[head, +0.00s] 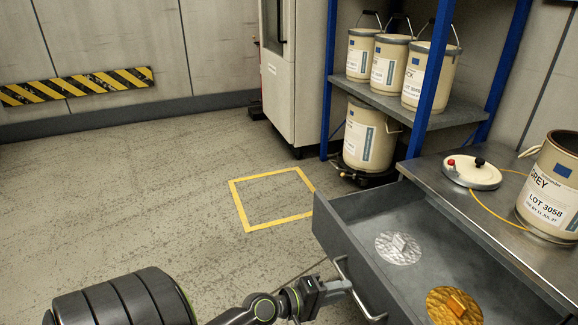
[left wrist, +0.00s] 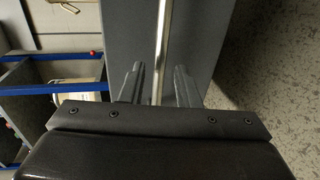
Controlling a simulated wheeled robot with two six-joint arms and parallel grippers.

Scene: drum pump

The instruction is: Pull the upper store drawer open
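The upper store drawer (head: 335,232) is grey and stands pulled out from under the metal counter, its inside showing. A silver disc (head: 398,247) and a gold disc (head: 454,306) lie in it. Its bar handle (head: 342,268) is on the front face; in the left wrist view the handle (left wrist: 161,45) runs between my fingers. My left gripper (head: 338,288) is at the handle; in the left wrist view its fingers (left wrist: 158,88) stand apart on either side of the bar, with a gap visible on both sides. My right gripper is not in view.
On the counter (head: 440,172) are a white lid (head: 472,174) with red and black knobs and a cream drum (head: 553,190). A blue-framed rack (head: 425,120) holds several drums. A yellow floor square (head: 240,208) and open floor lie left of the drawer.

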